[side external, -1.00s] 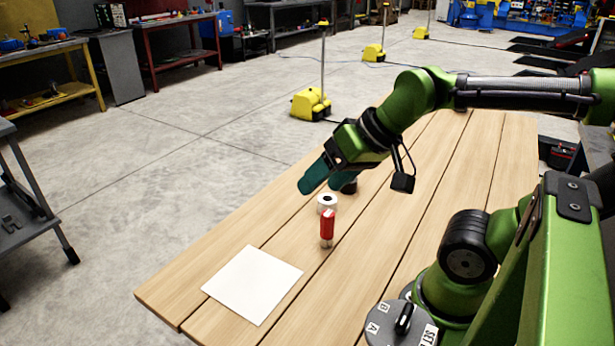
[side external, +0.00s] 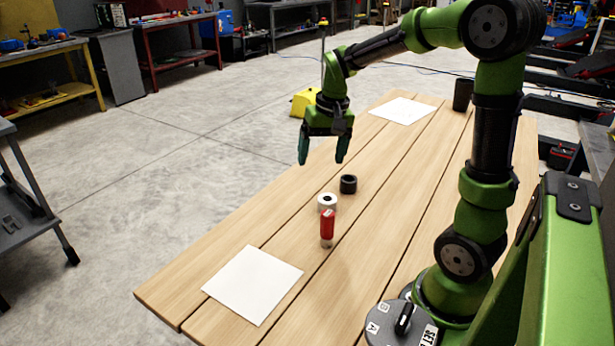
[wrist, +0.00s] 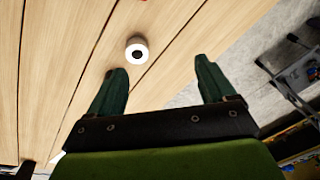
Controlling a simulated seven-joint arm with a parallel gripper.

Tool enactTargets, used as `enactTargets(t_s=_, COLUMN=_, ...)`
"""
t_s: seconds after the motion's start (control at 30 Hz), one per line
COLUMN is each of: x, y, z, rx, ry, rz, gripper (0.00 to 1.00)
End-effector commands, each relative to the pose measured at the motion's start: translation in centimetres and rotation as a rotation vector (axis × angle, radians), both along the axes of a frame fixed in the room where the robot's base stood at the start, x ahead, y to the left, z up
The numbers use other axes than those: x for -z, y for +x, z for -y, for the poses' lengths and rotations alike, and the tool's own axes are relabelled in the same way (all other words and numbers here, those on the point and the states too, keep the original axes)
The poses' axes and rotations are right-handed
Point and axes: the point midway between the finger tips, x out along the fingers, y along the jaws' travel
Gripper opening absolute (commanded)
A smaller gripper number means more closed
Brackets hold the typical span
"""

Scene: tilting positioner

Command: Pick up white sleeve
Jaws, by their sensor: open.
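The white sleeve (side external: 327,202) is a short ring with a dark hole, upright on the wooden table in the side view. It also shows in the wrist view (wrist: 137,53), just beyond the left fingertip. My gripper (side external: 322,162) is open and empty, fingers pointing down, above and behind the sleeve and apart from it. In the wrist view the teal fingers of my gripper (wrist: 163,72) are spread wide with nothing between them.
A black sleeve (side external: 348,184) stands just behind the white one. A red-handled tool (side external: 327,228) stands close in front. White sheets lie at the near end (side external: 253,284) and far end (side external: 403,110) of the table. A dark cup (side external: 462,95) stands at the far right.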

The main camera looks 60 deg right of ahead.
Motion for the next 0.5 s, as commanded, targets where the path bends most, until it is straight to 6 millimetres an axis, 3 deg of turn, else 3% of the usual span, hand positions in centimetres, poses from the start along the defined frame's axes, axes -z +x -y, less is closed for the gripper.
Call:
enactTargets(t_s=0.03, x=0.9, y=0.6, z=1.9, rx=0.027, ry=-0.001, rz=-0.048, gripper=0.83)
enactTargets(t_s=0.1, x=1.6, y=1.2, z=4.0, rx=0.054, ry=-0.007, rz=-0.095, gripper=0.83)
enactTargets(t_s=0.2, x=1.9, y=1.8, z=6.0, rx=0.072, ry=-0.017, rz=-0.142, gripper=0.83)
enactTargets(t_s=0.33, x=1.0, y=2.1, z=6.6, rx=0.068, ry=-0.026, rz=-0.154, gripper=0.83)
enactTargets(t_s=0.5, x=3.7, y=1.8, z=6.3, rx=0.063, ry=-0.017, rz=-0.166, gripper=0.83)
